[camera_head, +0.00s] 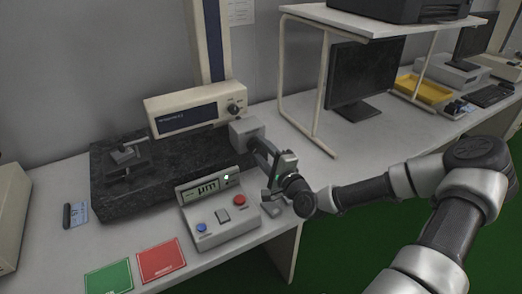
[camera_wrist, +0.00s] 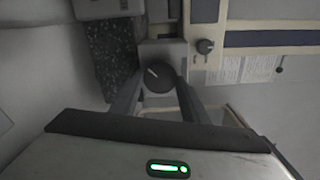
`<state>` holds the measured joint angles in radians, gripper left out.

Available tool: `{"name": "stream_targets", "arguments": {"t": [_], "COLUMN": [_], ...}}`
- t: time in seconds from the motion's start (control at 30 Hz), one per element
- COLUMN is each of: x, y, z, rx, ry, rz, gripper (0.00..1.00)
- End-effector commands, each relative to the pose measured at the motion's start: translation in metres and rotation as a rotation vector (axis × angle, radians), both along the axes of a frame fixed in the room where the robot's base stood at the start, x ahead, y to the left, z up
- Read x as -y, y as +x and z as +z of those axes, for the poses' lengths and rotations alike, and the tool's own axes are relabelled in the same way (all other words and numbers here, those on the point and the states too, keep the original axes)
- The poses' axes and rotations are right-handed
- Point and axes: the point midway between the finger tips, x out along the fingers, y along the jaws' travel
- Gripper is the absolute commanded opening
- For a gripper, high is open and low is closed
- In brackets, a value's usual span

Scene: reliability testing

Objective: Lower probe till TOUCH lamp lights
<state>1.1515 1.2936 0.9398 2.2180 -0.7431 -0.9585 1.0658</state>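The measuring instrument has a pale head (camera_head: 185,112) with a small dark knob, on a tall upright column (camera_head: 211,40) above a black granite plate (camera_head: 115,196). A grey block (camera_head: 244,128) stands at the plate's right end. My gripper (camera_head: 262,150) reaches to this block. In the wrist view a round dark knob (camera_wrist: 157,77) lies between my two fingers; I cannot tell whether they press on it. A console (camera_head: 215,230) shows "µm" on its display, with a small bright spot (camera_head: 227,177) beside it; its label is not legible. I cannot make out the probe tip.
A small metal piece (camera_head: 126,160) sits on the granite plate's left part. Green (camera_head: 108,277) and red (camera_head: 161,260) cards lie at the table's front edge. A white shelf frame (camera_head: 320,85) and a monitor (camera_head: 362,75) stand to the right.

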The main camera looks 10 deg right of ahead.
Motion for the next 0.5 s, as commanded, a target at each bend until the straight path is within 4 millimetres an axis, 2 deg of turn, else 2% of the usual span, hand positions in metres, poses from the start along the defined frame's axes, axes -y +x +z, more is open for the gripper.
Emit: {"name": "stream_targets", "arguments": {"t": [0.03,0.1,0.5], "x": [-0.0006,-0.0006,0.0025], "y": [-0.0007,-0.0006,-0.0062], "z": [-0.0009,-0.0008,-0.0002], "rx": [-0.002,-0.002,-0.001], "ry": [0.0,0.0,-0.001], "rz": [0.001,0.001,-0.001], "gripper": [0.48,0.6,0.6]}}
